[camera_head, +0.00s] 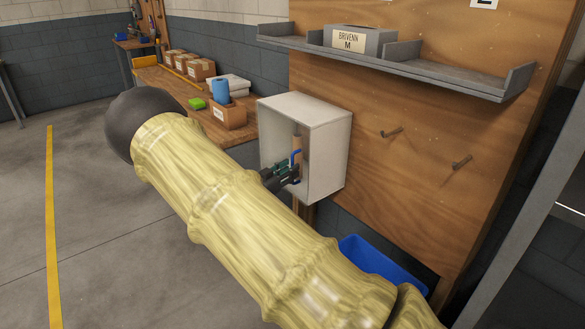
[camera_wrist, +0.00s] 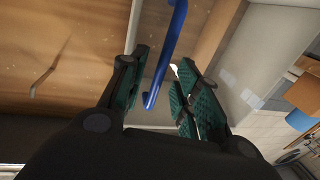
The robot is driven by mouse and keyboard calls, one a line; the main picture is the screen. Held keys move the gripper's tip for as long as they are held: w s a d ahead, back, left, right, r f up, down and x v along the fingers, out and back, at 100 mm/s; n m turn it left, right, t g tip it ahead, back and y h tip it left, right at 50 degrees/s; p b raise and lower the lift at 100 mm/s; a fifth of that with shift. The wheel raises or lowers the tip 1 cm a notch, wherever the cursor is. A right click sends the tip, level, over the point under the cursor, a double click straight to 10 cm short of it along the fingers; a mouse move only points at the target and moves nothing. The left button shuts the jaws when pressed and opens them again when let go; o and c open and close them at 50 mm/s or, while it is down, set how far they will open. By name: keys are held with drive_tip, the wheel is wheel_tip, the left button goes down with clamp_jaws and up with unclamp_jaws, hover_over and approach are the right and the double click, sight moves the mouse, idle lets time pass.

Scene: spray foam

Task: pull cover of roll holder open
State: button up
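The roll holder is a pale grey box (camera_head: 328,158) on the wooden panel, in the middle of the head view. A blue handle (camera_head: 297,157) shows at its front, beside a narrow brown part. My gripper (camera_head: 287,173) is at this front, close to the handle. In the wrist view the blue handle (camera_wrist: 165,52) runs between the two green-padded fingers of my gripper (camera_wrist: 158,72). The fingers are apart, with gaps visible beside the handle, so it is not clamped. My arm hides part of the area below the box. I cannot tell where the cover's edges are.
A grey shelf (camera_head: 430,72) with a labelled box (camera_head: 358,42) is above the holder. Two hooks (camera_head: 391,132) (camera_head: 461,162) stick out to its right. A blue bin (camera_head: 385,262) is below. A workbench (camera_head: 178,88) with boxes stands behind left. Floor at left is open.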

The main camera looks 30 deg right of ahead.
drive_tip(key=shift+x, duration=1.2)
clamp_jaws()
